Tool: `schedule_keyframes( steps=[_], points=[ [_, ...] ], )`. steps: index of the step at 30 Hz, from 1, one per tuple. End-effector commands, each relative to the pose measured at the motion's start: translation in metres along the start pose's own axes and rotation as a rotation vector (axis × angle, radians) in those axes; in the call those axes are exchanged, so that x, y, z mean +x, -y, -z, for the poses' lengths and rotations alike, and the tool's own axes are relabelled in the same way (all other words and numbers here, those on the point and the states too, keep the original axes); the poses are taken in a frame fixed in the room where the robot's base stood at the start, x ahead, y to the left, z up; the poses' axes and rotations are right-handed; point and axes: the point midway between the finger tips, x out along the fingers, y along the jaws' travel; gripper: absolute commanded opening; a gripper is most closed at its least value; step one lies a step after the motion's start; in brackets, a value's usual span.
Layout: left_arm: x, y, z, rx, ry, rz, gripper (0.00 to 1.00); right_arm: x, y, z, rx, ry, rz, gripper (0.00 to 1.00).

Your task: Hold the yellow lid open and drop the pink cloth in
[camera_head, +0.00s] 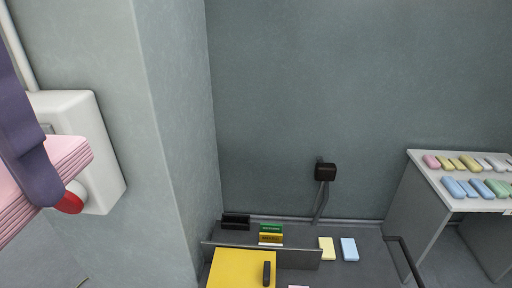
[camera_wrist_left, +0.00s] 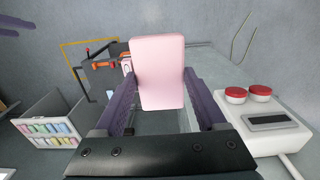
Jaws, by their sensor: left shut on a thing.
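A folded pink cloth (camera_wrist_left: 157,72) stands between the two purple fingers of my left gripper (camera_wrist_left: 160,95) in the left wrist view. The fingers are shut on its sides. In the head view the layered pink cloth (camera_head: 62,160) is at the left edge, close to the camera, with one purple finger of my left gripper (camera_head: 28,130) across it. The yellow lid (camera_head: 236,268) is low in the head view, with a dark handle (camera_head: 266,273) on its right part. The bottom frame edge cuts it off. My right gripper is not in view.
A white box (camera_head: 95,130) with a red button is on the wall behind the cloth; the wrist view shows two red buttons (camera_wrist_left: 248,93). Green and yellow boxes (camera_head: 270,233) stand behind a grey panel (camera_head: 300,258). A table (camera_head: 430,180) with coloured packs is at right.

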Motion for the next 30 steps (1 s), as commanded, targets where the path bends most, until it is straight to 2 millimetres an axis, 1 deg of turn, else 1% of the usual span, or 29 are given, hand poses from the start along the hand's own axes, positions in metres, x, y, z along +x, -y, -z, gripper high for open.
schedule_keyframes(
  steps=[20, 23, 26, 29, 30],
  points=[
    [0.003, 0.000, 0.000, 0.000, 0.000, 0.000, 0.22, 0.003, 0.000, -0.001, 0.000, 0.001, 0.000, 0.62],
    [0.011, 0.000, 0.000, 0.000, 0.000, 0.000, 0.22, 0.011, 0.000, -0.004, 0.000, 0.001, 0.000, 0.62],
    [0.027, 0.000, 0.000, 0.001, 0.001, 0.000, 0.22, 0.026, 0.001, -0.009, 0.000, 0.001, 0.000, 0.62],
    [0.051, 0.000, 0.000, 0.001, 0.001, 0.000, 0.22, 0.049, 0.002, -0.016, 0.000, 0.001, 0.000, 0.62],
    [0.063, 0.000, 0.000, 0.001, 0.001, 0.000, 0.22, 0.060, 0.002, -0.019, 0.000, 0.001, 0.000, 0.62]
  ],
)
